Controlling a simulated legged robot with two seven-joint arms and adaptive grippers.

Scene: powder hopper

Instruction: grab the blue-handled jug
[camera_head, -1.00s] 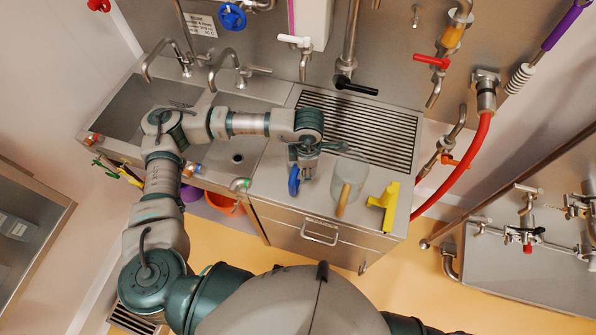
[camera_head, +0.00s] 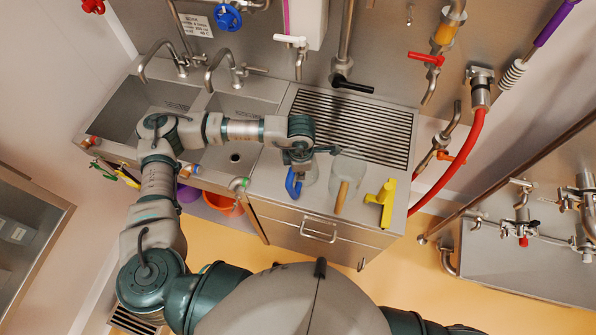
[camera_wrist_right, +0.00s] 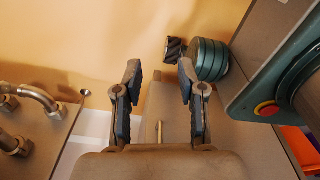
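The blue-handled jug stands on the steel counter left of the drain grille's front end. Its blue handle (camera_head: 292,184) faces the front left, and its clear body (camera_head: 309,174) is partly hidden under my left gripper. My left gripper (camera_head: 312,154) is over the back of this jug, pointing down. Its fingers are small and overlap the jug, so I cannot tell whether they are open or touch it. My right gripper (camera_wrist_right: 158,88) is open and empty in the right wrist view, away from the jug.
A clear jug with a tan handle (camera_head: 342,196) stands close to the right. A yellow-handled item (camera_head: 384,204) is beyond it. The drain grille (camera_head: 352,127) lies behind, the double sink (camera_head: 235,155) to the left. Taps and a black-handled valve (camera_head: 352,85) overhang the back.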

